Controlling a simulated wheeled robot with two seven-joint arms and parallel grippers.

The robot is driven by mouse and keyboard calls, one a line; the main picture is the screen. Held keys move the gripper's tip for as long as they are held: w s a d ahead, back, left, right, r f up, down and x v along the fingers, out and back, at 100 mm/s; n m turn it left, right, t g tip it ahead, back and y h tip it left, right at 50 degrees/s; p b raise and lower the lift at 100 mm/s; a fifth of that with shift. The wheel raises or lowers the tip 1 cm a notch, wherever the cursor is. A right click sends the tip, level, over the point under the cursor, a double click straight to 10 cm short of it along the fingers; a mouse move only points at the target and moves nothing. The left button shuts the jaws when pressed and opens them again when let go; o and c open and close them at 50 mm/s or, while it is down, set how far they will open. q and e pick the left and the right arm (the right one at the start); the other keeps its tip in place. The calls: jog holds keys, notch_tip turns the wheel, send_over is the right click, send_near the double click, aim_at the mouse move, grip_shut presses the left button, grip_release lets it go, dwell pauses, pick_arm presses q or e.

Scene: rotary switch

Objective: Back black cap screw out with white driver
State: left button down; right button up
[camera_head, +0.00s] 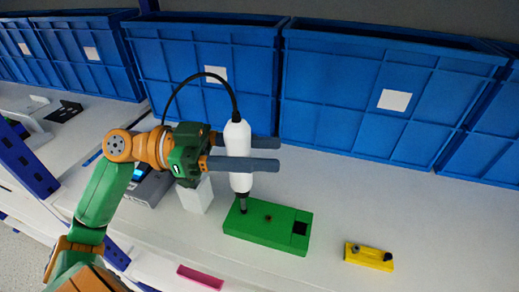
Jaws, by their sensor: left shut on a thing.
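My left gripper (264,154) is shut on the white driver (239,135) and holds it upright. The driver's dark tip (243,205) points down at the left end of the green block (258,235). The tip hides what lies under it, and I cannot tell whether it touches a screw. A dark round screw-like spot (268,218) shows near the middle of the block, and a black square (299,228) at its right end. A black cable loops from the driver's top to behind my left wrist. My right gripper is not in view.
Blue crates (385,85) line the back of the white table (420,215). A yellow piece (368,257) lies to the right, a pink strip (200,277) at the front. A white box (196,195) stands beside the green block. The right part of the table is mostly clear.

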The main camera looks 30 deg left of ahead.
aim_at(249, 130)
pick_arm(q)
jog(key=shift+f+b, duration=0.3)
jog(key=shift+f, duration=0.05)
jog(key=shift+s, duration=0.15)
dwell(0.8)
jog(key=shift+r, duration=0.15)
dwell(2.0)
notch_tip(249, 130, up, 5)
jog(key=p, duration=0.3)
jog(key=shift+f, duration=0.3)
